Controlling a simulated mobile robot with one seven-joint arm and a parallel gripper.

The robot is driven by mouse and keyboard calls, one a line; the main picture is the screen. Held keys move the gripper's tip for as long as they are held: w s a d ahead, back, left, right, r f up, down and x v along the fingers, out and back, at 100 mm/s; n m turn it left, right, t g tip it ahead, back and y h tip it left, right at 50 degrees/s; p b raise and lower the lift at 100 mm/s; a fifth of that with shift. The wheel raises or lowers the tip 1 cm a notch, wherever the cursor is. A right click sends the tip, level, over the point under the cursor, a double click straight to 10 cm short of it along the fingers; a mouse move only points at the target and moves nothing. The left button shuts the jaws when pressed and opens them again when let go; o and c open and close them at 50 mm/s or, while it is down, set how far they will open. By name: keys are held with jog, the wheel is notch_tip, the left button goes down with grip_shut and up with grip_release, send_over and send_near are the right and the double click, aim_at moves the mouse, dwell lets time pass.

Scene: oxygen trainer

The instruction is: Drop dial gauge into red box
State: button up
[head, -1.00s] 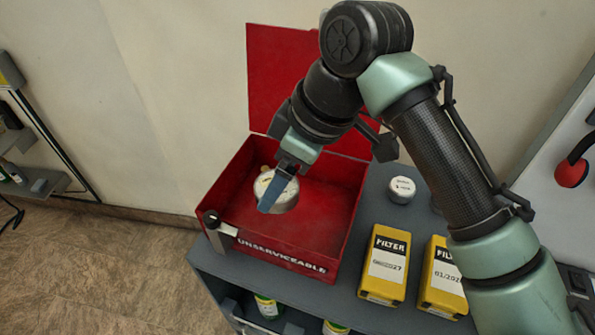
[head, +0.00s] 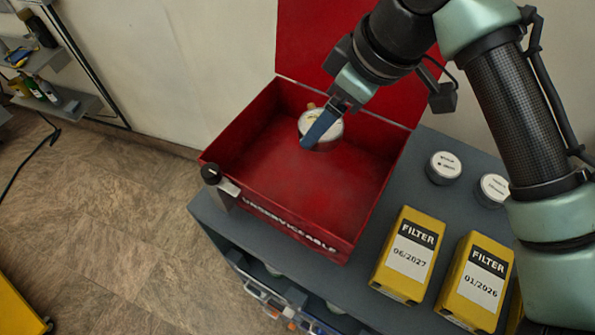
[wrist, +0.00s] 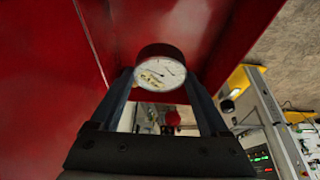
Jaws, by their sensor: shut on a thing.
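The dial gauge (head: 331,126) is a round silver gauge with a white face. My gripper (head: 322,128) is shut on it, with a blue finger across its face in the head view. In the wrist view the gauge (wrist: 160,72) sits between the two fingertips, its dial facing the camera. The red box (head: 262,120) is open, its lid raised at the back, with "UNSERVICEABLE" on its front. The gauge appears over the box's inside in the head view. I cannot tell how high it is above the floor. Otherwise the box looks empty.
The box stands on a grey cabinet top (head: 405,190). A black-knobbed latch (head: 212,175) is at the box's front left corner. A shelf (head: 70,100) is at far left.

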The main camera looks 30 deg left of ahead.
jog(key=shift+f, duration=0.55)
jog(key=shift+s+r, duration=0.1)
jog(key=o, duration=1.5)
jog(key=shift+c, duration=0.2)
jog(key=b+v, duration=0.3)
jog(key=v, duration=1)
